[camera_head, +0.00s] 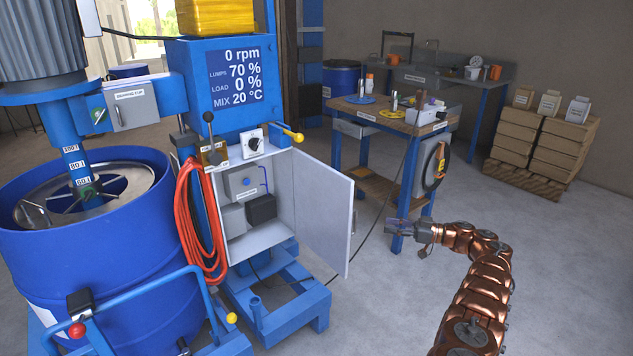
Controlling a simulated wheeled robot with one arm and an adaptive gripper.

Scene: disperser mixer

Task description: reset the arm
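My arm comes up from the bottom right of the head view, bends, and points left. My gripper (401,226) is at its end, in front of the wooden workbench's near leg in the picture. It seems to hold nothing, but it is small here and I cannot tell whether its fingers are open or shut. The blue disperser mixer (222,115) stands to the left, its display reading 0 rpm. Its cabinet door (322,212) hangs open, left of my gripper and apart from it.
A blue drum (95,255) stands under the mixer head. A red hose (197,225) hangs on the column. A workbench (385,117) with tools stands behind my gripper, and stacked boxes (540,145) sit on a pallet at right. A cable crosses the floor. The right floor is clear.

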